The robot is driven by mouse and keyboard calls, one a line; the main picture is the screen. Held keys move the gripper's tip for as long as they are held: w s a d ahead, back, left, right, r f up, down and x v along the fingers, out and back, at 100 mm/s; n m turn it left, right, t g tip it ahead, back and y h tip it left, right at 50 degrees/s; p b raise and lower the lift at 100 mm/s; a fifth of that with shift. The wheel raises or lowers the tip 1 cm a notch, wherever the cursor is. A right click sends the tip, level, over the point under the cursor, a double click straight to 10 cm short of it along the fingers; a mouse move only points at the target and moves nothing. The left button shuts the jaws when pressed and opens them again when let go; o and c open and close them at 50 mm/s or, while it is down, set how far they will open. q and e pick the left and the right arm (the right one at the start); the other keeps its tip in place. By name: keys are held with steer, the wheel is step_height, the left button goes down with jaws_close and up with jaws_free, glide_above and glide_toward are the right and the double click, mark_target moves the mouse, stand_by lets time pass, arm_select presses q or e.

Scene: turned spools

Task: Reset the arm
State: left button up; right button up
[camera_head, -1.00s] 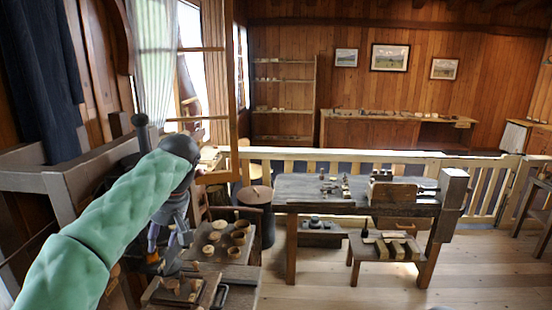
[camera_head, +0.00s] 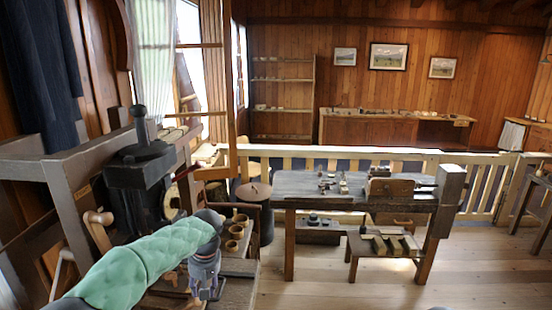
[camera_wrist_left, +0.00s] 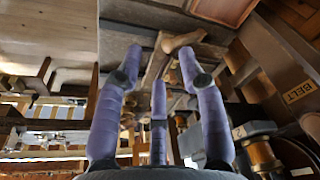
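My left arm (camera_head: 150,262), in a green quilted sleeve, reaches in from the lower left in the head view. My left gripper (camera_head: 205,285) points downward over the near end of the small side table. In the left wrist view its three purple fingers (camera_wrist_left: 160,65) are spread apart with nothing held between them. A pale wooden handle (camera_wrist_left: 183,40) shows beyond the fingertips; I cannot tell how far away it is. My right gripper is in neither view.
Small wooden cups (camera_head: 237,231) stand on the side table, just beyond my gripper. A dark wooden machine frame (camera_head: 140,170) rises behind my left arm. A workbench (camera_head: 300,182) stands to the right. The floor (camera_head: 330,285) in front of it is clear.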

arm_select(q)
steer(key=s+d+f+m+h+b, duration=0.1)
steer(key=s+d+f+m, duration=0.15)
steer(key=f, duration=0.85)
steer(key=s+d+f+m+g+h+b, duration=0.1)
steer(key=s+d+f+h+b, duration=0.2)
steer(key=f, duration=0.7)
steer(key=s+d+f+m, duration=0.1)
steer(key=s+d+f, duration=0.3)
steer(key=f, duration=0.7)
steer(key=s+f+h+b, duration=0.1)
steer(key=s+f+b, duration=0.1)
steer(key=s+f, duration=0.6)
steer(key=s+d+f+m+h+b, duration=0.1)
steer(key=s+f, duration=0.7)
steer(key=s, duration=0.6)
steer(key=shift+s+b, duration=0.15)
steer(key=shift+b, duration=0.25)
